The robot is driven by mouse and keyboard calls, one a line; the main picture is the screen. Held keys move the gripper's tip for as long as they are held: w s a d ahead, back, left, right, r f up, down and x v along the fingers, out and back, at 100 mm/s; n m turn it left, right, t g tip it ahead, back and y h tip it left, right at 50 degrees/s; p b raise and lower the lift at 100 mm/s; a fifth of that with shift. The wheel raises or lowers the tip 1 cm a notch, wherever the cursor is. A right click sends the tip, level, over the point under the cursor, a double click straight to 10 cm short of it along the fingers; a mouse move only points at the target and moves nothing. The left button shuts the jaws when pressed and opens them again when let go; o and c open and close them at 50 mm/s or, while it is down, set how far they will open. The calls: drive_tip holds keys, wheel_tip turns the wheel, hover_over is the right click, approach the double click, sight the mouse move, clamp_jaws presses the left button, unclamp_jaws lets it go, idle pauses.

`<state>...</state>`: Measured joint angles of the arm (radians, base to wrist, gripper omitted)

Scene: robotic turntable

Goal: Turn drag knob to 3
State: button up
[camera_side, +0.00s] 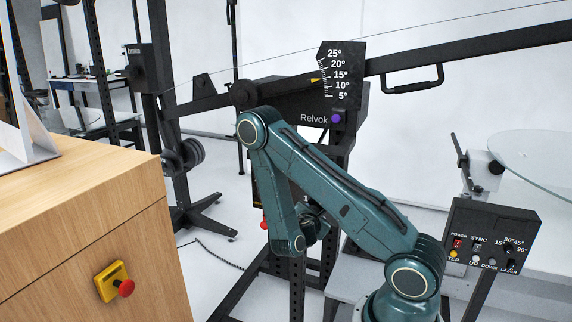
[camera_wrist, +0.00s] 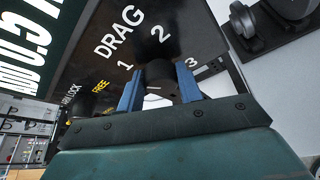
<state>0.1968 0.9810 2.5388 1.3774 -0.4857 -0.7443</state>
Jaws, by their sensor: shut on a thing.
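The dark round drag knob (camera_wrist: 158,73) is on a black panel (camera_wrist: 90,60) in the wrist view, below the white word DRAG and the numbers 1, 2 and 3. My gripper (camera_wrist: 160,88) has its blue fingers on the left and right sides of the knob and is shut on it. A short white mark shows on the knob, pointing roughly left; I cannot tell exactly which number it meets. In the side view my gripper (camera_side: 312,224) is low behind my arm, which hides the knob; only a "1" on the panel shows above it.
Another black knob (camera_wrist: 82,102) with yellow FREE lettering is left of the drag knob. In the side view, a wooden cabinet (camera_side: 90,210) with a red stop button (camera_side: 125,288) stands left. A control box (camera_side: 490,245) and a glass disc (camera_side: 535,160) are at right.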

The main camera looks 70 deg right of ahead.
idle(0.4)
drive_tip(key=o, duration=1)
drive_tip(key=shift+n+g, duration=0.3)
